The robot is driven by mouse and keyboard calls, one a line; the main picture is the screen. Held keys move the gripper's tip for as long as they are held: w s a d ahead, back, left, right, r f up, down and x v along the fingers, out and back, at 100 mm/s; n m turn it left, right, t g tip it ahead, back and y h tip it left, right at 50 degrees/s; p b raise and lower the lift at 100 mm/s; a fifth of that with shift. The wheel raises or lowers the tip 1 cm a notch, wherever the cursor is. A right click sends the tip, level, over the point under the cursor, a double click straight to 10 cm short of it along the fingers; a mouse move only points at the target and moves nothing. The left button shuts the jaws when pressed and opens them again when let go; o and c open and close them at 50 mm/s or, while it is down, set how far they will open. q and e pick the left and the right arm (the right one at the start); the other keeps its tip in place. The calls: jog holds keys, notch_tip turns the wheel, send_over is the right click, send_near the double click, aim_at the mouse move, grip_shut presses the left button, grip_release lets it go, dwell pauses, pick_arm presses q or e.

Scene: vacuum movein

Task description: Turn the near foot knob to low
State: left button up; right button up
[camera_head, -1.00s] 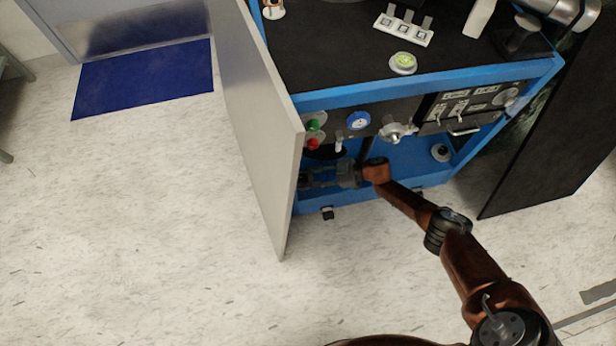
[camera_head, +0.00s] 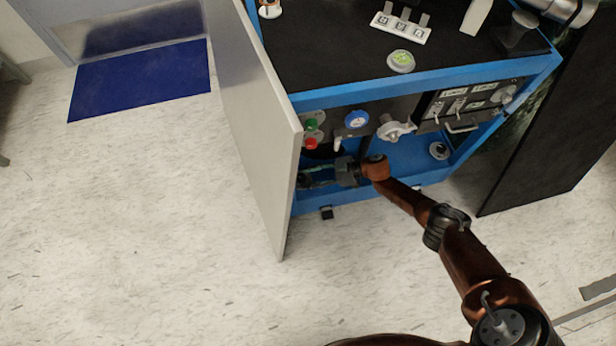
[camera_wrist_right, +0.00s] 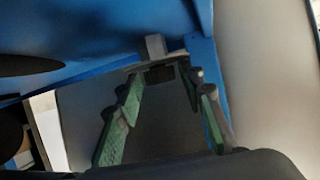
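My right gripper (camera_head: 306,180) reaches low into the blue cart, behind the grey door panel. In the right wrist view the gripper (camera_wrist_right: 165,78) is open, its two green-padded fingers apart. A small grey knob-like piece (camera_wrist_right: 155,46) with a flat plate and dark part under it shows just beyond the fingertips, between them; it looks like the near foot knob. I cannot tell whether the fingers touch it, or its setting. In the head view that spot is hidden by the gripper and door. My left gripper is not in view.
The open door panel (camera_head: 262,130) stands close left of my right gripper. The cart's front panel (camera_head: 375,118) with knobs and buttons is above it. Another round grey-black fitting (camera_head: 439,150) sits on the cart's lower right. A dark upright panel (camera_head: 555,150) stands right; floor in front is clear.

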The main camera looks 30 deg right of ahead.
jog(key=v, duration=1.1)
jog(key=shift+s+d, duration=0.15)
jog(key=shift+d, duration=0.15)
jog(key=shift+o, duration=0.4)
jog(key=shift+r, duration=0.15)
